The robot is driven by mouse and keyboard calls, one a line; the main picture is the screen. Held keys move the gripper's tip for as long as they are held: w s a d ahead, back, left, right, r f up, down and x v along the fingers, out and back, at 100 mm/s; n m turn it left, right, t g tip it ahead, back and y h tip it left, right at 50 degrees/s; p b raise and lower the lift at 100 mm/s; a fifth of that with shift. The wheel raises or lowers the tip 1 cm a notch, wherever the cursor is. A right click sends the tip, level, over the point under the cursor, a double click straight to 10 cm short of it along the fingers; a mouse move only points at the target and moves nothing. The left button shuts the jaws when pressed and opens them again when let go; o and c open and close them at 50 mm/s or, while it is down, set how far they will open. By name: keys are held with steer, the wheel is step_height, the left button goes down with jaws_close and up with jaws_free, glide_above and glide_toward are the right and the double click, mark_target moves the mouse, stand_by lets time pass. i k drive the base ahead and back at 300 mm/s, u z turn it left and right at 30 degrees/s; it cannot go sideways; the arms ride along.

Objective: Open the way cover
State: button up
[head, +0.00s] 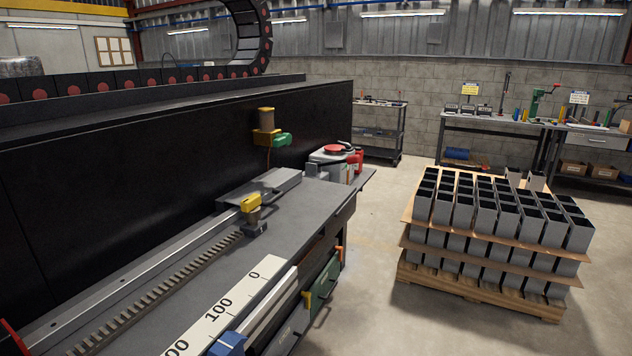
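I cannot tell for sure which part is the way cover. A flat grey metal cover (268,187) lies along the far part of the machine bed (300,215), in line with a long linear rail (150,278), and may be it. It shows no clear gap or raised edge from here. A yellow-topped block (251,203) stands beside the near end of the grey cover, by the toothed rack (160,290). A black drag chain (150,78) with red dots runs along the top of the dark machine wall (140,160) and curves upward. My gripper is not in view.
A white scale strip (220,315) runs along the bed's front edge, with a blue part (228,343) at its near end. A pallet (480,292) stacked with grey square tubes stands at right. Clear floor (372,260) lies between it and the bed. Workbenches (500,122) line the back.

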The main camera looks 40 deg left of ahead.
mark_target(271, 188)
steer(key=u, duration=0.1)
steer(key=i, duration=0.7)
steer(key=u, duration=1.1)
steer(key=i, duration=0.8)
steer(key=u, duration=0.85)
